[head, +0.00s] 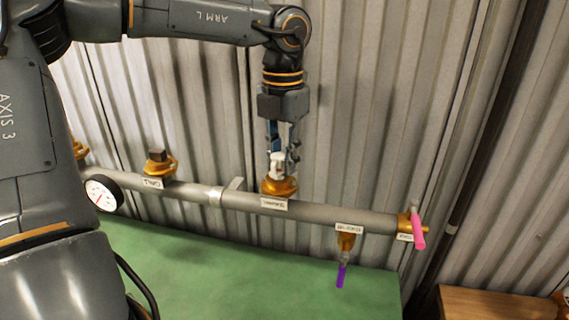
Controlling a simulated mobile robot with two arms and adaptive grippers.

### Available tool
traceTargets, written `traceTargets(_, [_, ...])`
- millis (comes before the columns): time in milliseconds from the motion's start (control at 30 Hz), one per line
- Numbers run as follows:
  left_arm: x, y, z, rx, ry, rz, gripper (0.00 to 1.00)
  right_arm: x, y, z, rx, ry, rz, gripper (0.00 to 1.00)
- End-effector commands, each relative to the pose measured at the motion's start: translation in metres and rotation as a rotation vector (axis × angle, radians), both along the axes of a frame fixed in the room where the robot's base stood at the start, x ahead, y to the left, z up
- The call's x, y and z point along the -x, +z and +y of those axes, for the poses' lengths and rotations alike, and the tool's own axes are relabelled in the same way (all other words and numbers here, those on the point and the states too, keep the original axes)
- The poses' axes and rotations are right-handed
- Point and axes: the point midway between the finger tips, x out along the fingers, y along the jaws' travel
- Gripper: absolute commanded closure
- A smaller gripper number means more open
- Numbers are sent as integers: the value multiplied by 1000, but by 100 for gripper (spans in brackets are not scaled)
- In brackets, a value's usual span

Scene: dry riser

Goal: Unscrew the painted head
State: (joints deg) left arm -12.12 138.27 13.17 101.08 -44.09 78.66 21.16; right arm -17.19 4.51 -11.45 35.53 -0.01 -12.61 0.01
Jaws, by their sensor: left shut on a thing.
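The painted head (277,166) is a white, worn-looking piece on a brass fitting (278,187) on top of the grey pipe, above a small white label. My left gripper (280,157) comes down from above, pointing downward. Its fingers are shut around the white head. The lower brass collar shows below the fingers. The head appears seated on the fitting; the fingers partly hide it. My right gripper does not show.
The grey pipe (330,213) runs across a corrugated metal wall, above a green surface (215,275). It carries a pressure gauge (103,192), a dark square-headed brass fitting (156,162), a purple-handled valve (342,275) and a pink lever (418,230). A wooden top (490,303) stands lower right.

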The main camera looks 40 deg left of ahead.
Motion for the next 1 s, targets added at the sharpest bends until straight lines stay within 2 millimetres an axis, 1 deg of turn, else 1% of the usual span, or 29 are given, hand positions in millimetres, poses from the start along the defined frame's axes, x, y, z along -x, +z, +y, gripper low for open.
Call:
traceTargets(267, [1, -2, 0, 1, 16, 5, 100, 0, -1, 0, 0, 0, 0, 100])
traceTargets(367, [1, -4, 1, -2, 128, 4, 100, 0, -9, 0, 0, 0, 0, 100])
traceTargets(533, [2, -3, 4, 2, 401, 4, 100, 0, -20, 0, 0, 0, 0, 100])
traceTargets(567, [3, -2, 4, 4, 419, 6, 80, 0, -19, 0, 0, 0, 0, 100])
traceTargets(600, [3, -1, 4, 5, 411, 6, 88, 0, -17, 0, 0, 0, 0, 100])
traceTargets(667, [3, -1, 4, 5, 408, 5, 100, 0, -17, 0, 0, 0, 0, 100])
traceTargets(1000, [2, 2, 4, 2, 404, 3, 100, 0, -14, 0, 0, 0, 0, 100])
